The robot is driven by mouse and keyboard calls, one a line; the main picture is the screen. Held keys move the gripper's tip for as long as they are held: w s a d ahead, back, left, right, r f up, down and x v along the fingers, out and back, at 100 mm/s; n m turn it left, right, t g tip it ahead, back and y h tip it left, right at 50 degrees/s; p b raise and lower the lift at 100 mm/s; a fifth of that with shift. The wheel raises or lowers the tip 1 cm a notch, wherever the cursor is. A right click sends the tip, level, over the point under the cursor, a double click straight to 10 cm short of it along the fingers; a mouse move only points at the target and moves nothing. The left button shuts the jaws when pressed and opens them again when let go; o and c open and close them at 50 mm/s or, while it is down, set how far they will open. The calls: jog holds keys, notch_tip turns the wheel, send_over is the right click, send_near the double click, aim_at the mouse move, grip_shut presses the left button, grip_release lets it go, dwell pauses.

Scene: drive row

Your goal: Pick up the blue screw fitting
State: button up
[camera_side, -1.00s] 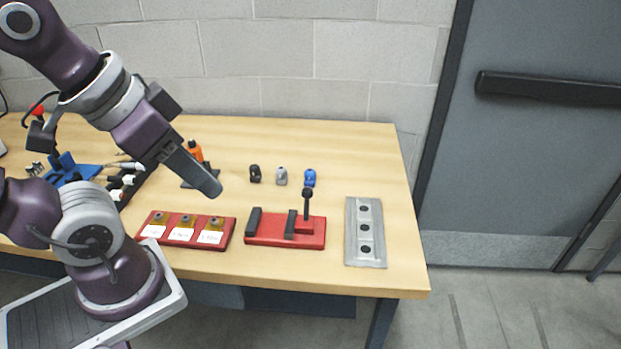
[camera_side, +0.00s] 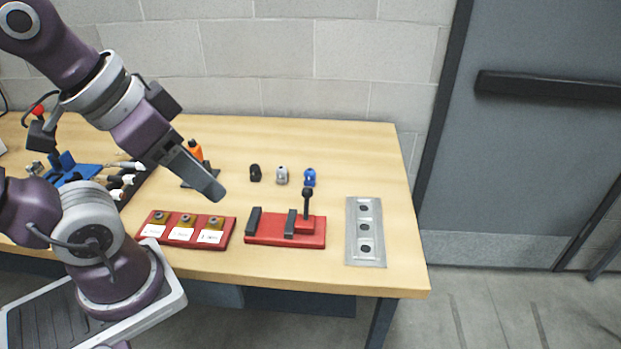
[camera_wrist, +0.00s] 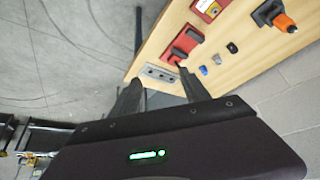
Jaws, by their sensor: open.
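The blue screw fitting (camera_side: 309,177) stands on the wooden table, at the right end of a short row with a grey fitting (camera_side: 282,175) and a black fitting (camera_side: 255,173). In the wrist view the blue fitting (camera_wrist: 204,70) is small, beyond the fingers. My gripper (camera_side: 212,190) is above the table, left of the row and apart from it. In the wrist view my gripper (camera_wrist: 160,88) shows two spread fingers with nothing between them. The side view does not show the gap between the fingers.
A red vise-like fixture (camera_side: 285,229) with an upright black handle stands in front of the row. A grey plate with several holes (camera_side: 352,255) lies to the right. A red labelled tray (camera_side: 163,239) and an orange bottle (camera_side: 195,151) are to the left. Bare table surrounds the fittings.

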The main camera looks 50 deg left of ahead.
jog(key=n+g, duration=0.5)
jog(key=n, duration=0.5)
send_over(310, 170)
jog(key=f, duration=1.9)
jog(key=shift+s+a+f, duration=0.1)
jog(key=shift+s+a, duration=0.05)
jog(key=shift+a, duration=0.15)
jog(key=shift+g, duration=0.3)
jog(key=f, duration=0.8)
jog(key=shift+d, duration=0.3)
jog(key=shift+r, duration=0.1)
grip_shut()
